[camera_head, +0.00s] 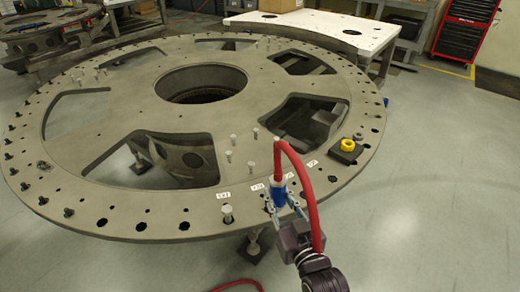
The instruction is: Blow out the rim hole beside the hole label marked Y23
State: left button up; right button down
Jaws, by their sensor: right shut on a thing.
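The large round grey turret plate (110,88) fills the left and middle of the head view, with holes along its rim. Small white hole labels lie along the near rim: one (222,195) at the left, one (257,187) beside the blue tool, and others (312,163) to the right. Their print is too small to read surely. My right gripper (285,207) is shut on a blue air tool (278,193) with a red hose (299,168) arching from its top. The tool is over the near rim; its tip and the hole beneath are hidden. My left gripper is out of view.
A pale bolt (227,213) stands in the rim left of the tool, and several more pins stand inboard. A yellow ring (347,145) sits on a dark block at the right rim. A white table (312,28) and red tool cabinet (466,28) stand behind. Floor at right is clear.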

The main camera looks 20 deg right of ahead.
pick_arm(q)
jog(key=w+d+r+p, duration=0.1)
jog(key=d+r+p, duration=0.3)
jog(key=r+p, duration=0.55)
pick_arm(e)
jog(key=w+r+g+b, duration=0.15)
jog(key=w+r, duration=0.25)
jog(key=w, duration=0.4)
jog(key=shift+t, duration=0.25)
jog(key=shift+s+f+b, duration=0.1)
jog(key=shift+f+b, duration=4.7)
jog(key=shift+f, duration=0.7)
jog(key=shift+f+y, duration=0.2)
jog(key=shift+y, duration=0.1)
pick_arm(q)
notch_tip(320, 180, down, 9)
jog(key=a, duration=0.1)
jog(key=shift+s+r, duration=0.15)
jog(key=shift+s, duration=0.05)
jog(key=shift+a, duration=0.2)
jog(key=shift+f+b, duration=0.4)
jog(key=shift+b, duration=0.05)
pick_arm(e)
jog(key=shift+f, duration=0.6)
